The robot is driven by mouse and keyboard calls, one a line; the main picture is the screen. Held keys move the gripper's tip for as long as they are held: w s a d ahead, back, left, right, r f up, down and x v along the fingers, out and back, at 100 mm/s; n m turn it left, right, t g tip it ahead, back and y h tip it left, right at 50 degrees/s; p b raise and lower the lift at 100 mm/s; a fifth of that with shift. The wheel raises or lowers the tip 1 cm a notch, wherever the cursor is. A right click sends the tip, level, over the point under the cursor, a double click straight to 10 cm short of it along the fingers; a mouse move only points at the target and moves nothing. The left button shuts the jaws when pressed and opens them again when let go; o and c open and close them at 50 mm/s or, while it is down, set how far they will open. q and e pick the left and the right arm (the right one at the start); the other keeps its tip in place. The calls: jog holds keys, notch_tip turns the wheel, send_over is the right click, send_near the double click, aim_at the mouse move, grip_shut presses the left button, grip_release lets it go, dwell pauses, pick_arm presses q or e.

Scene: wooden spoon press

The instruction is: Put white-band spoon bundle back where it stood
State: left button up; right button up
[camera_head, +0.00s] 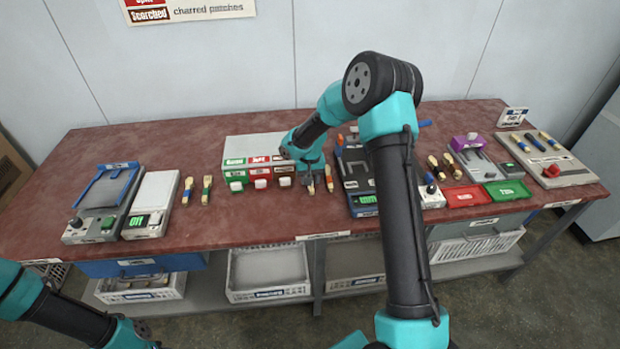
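My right gripper (312,183) reaches down over the middle of the table, just right of the row of small colour-fronted boxes. Its fingertips are small and partly hidden, and I cannot tell whether they are open or shut on a bundle. A spoon bundle with a red-orange band (329,178) stands close to its right side. No white band can be made out clearly; a bundle carrying one may be hidden at the gripper. My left gripper (142,334) is low at the bottom left, in front of the table, with its fingers unclear.
Two bundles (187,191) (207,190) lie left of the boxed block (258,155). A dark press tray (357,181) stands right of the gripper, partly behind my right arm. More bundles (441,170), a red tray (465,196) and a green tray (508,190) lie further right.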

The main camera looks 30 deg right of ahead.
notch_tip(320, 180, up, 12)
jog(key=shift+r, duration=0.15)
dwell(0.5)
dwell(0.3)
